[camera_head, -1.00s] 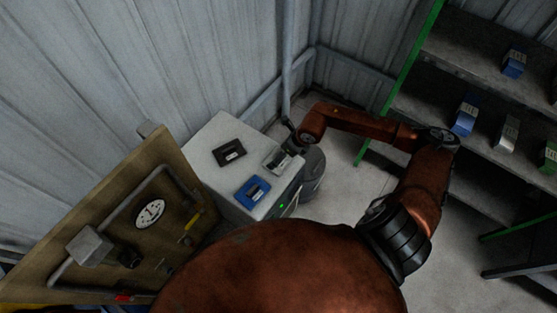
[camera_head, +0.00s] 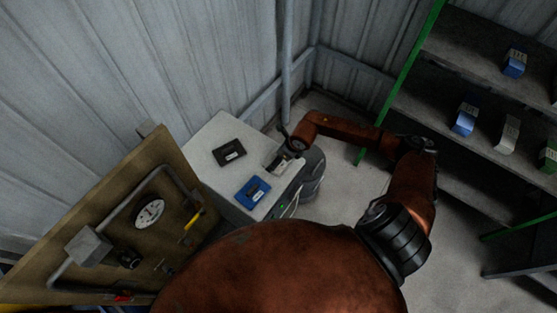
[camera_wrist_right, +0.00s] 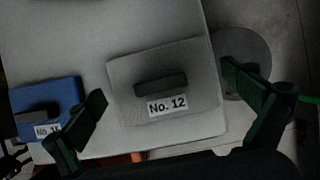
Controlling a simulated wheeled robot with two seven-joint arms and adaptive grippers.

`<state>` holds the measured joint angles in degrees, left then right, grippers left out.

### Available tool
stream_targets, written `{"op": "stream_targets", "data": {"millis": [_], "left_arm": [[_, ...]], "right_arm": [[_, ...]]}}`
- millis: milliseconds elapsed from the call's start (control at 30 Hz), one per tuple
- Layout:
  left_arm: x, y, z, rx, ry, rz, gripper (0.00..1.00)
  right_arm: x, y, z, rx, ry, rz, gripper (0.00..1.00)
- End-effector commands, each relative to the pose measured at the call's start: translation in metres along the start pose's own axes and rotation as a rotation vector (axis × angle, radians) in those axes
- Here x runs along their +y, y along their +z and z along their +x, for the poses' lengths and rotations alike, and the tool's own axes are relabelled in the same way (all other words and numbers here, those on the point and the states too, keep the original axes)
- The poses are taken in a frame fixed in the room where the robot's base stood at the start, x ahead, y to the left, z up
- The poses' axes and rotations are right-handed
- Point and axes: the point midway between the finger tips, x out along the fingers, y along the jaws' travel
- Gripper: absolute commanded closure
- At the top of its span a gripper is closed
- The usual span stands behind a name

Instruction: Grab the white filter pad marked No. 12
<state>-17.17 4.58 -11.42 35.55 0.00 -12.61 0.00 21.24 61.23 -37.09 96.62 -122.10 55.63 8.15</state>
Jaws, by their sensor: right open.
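The white filter pad (camera_wrist_right: 203,84), with a dark bar and a "No. 12" label, lies flat on a pale cabinet top in the right wrist view. In the head view the pad (camera_head: 273,163) is at the right edge of the top, partly covered by my right gripper (camera_head: 288,153). In the right wrist view my right gripper (camera_wrist_right: 166,92) is open, one finger on either side of the pad, with nothing held. The left finger is between the pad and a blue pad (camera_wrist_right: 50,97). I cannot tell how high the fingers are. My left gripper is not in view.
On the cabinet top (camera_head: 210,135) are also a black pad (camera_head: 229,153) and the blue pad (camera_head: 253,189). A gauge panel (camera_head: 120,220) stands at the left. Shelves (camera_head: 480,75) with several small blocks are at the right. Corrugated walls close off the back.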

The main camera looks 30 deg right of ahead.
Motion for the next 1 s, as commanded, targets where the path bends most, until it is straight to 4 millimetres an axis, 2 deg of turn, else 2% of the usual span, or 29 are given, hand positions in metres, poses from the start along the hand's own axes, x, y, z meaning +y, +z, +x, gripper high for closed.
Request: {"op": "stream_targets", "data": {"millis": [67,600,1000], "left_arm": [[-0.0001,0.0001,0.0,0.0,0.0,0.0,0.6],[0.0001,0.0006,0.0002,-0.001,0.0,0.001,0.6],[0.0002,0.0008,0.0006,-0.001,0.0,0.001,0.6]], "right_arm": [[0.0,0.0,-0.0001,0.0,0.0,0.0,0.07],[0.0003,-0.0013,0.0009,0.003,0.0,0.0,0.43],[0.0006,-0.0049,0.0031,0.009,0.0,0.001,0.47]]}}
